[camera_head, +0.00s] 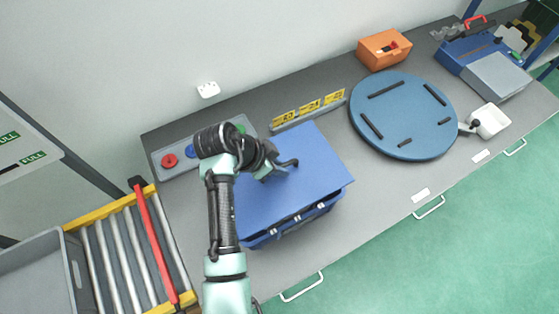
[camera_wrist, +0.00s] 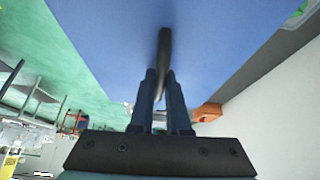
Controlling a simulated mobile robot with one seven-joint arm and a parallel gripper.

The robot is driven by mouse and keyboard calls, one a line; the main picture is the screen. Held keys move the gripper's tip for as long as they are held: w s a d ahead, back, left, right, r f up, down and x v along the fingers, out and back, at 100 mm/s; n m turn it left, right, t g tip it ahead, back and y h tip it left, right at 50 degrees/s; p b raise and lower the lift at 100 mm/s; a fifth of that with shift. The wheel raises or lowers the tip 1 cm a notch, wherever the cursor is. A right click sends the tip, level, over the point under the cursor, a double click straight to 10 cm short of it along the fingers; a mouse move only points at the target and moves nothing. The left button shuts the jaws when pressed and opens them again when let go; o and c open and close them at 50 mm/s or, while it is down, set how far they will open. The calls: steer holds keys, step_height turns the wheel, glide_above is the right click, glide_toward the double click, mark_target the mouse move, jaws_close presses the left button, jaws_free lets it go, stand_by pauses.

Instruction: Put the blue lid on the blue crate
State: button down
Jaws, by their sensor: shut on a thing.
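The blue lid (camera_head: 310,179) is a flat panel above the blue crate (camera_head: 262,240) on the grey bench. The crate's front wall with light castings shows under the lid's front edge. The lid looks slightly turned against the crate, and I cannot tell whether it touches the rim. My gripper (camera_head: 283,164) is shut on the lid's dark handle. In the wrist view my gripper (camera_wrist: 160,78) has both fingers closed around the handle, and the lid (camera_wrist: 110,35) fills the upper part. My arm hides the lid's left part.
A round blue turntable (camera_head: 405,115) lies to the right, with an orange box (camera_head: 384,49) behind it. Yellow number signs (camera_head: 308,109) and a button panel (camera_head: 172,160) stand behind the crate. A roller conveyor (camera_head: 125,250) is at left.

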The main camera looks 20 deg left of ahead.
mark_target(275, 177)
steer(key=shift+r, duration=0.1)
steer(key=shift+f+b, duration=2.25)
steer(key=shift+f, duration=0.75)
steer(key=shift+f+b, duration=0.75)
steer(key=shift+f, duration=0.3)
steer(key=c, duration=0.8)
jaws_free()
steer(key=b+v, duration=0.2)
steer(key=v, duration=1.1)
steer(key=shift+a+b, duration=0.1)
steer(key=shift+b, duration=0.2)
